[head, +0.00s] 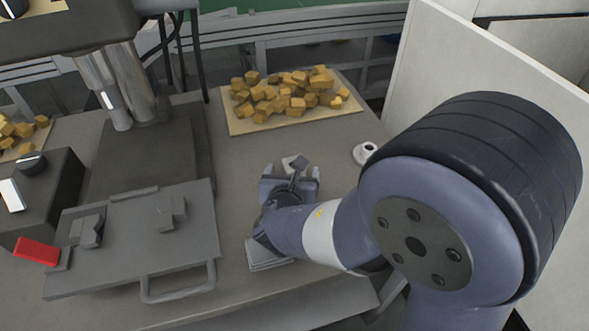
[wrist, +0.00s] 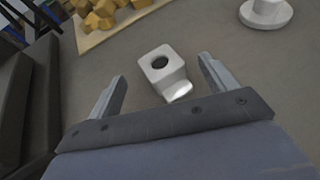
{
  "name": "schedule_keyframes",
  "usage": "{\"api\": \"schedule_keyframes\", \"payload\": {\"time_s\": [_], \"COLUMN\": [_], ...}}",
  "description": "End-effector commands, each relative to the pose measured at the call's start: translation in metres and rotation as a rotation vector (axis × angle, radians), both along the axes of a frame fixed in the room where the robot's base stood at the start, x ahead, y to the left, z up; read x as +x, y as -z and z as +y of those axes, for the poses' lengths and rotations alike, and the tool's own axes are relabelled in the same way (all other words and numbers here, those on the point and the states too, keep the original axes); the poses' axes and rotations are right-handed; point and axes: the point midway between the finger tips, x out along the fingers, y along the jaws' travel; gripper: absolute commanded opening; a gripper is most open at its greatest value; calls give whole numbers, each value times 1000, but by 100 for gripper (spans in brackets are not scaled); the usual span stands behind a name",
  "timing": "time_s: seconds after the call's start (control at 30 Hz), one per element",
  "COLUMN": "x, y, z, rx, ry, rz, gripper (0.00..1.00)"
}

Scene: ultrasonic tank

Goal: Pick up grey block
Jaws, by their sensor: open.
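The grey block (wrist: 163,67) lies on the grey table, with a dark round hole in its top and a pale, shiny lower part toward my gripper. In the wrist view it sits between and slightly beyond the two fingertips. My gripper (wrist: 160,70) is open, with a finger on each side and a gap to the block. In the head view my gripper (head: 290,175) is low over the table, and the block (head: 294,162) shows as a small light shape at the fingers, partly hidden by them.
A board of yellow-brown cubes (head: 245,124) lies behind my gripper. A white round piece (head: 366,152) stands to the right, near a pale wall panel (head: 460,70). A grey plate with a handle (head: 140,235) and a machine column (head: 110,80) stand on the left.

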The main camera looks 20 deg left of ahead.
Motion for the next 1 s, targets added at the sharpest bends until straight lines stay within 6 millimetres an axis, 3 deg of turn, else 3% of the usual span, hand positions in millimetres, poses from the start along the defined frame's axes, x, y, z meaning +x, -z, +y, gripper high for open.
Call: {"api": "schedule_keyframes", "payload": {"time_s": [0.33,0.63,1.0], "x": [41,45,45], "y": [18,19,19], "z": [6,8,7], "rx": [1,2,1], "ry": [4,1,2], "rz": [1,1,0], "gripper": [81,81,52]}}
